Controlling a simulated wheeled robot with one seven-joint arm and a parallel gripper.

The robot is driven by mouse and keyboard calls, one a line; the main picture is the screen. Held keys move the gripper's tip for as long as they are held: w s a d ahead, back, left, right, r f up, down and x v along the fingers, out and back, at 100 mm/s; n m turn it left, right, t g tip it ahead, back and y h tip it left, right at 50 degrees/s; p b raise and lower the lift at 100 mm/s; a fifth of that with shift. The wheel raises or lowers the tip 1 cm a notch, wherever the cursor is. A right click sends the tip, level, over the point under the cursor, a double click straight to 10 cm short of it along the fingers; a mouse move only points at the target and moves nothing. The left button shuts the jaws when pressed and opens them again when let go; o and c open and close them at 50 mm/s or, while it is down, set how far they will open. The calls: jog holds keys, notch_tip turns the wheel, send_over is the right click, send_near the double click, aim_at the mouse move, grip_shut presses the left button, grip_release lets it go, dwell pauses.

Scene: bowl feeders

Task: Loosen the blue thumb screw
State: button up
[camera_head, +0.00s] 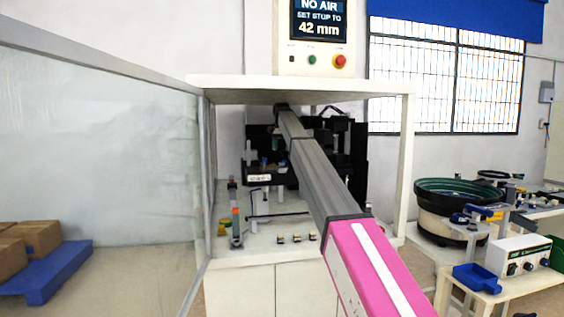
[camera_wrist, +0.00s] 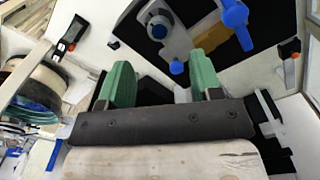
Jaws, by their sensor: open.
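In the wrist view, a bright blue lobed knob (camera_wrist: 235,14), which looks like the blue thumb screw, sits at the top right, beyond my fingertips. In the head view my arm reaches into the white cabinet and hides the gripper; a small blue spot there is too small to identify.
The white cabinet frame (camera_head: 408,150) encloses the black machine, with its roof close above my arm. A screen (camera_head: 319,22) reads "NO AIR" and "SET STUP TO 42 mm". A glass panel (camera_head: 100,150) stands at left, a bowl feeder (camera_head: 445,213) at right.

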aim_at(282, 165)
notch_tip(282, 165, down, 7)
jog(key=shift+f, duration=0.1)
dwell(0.3)
jog(key=c, duration=0.9)
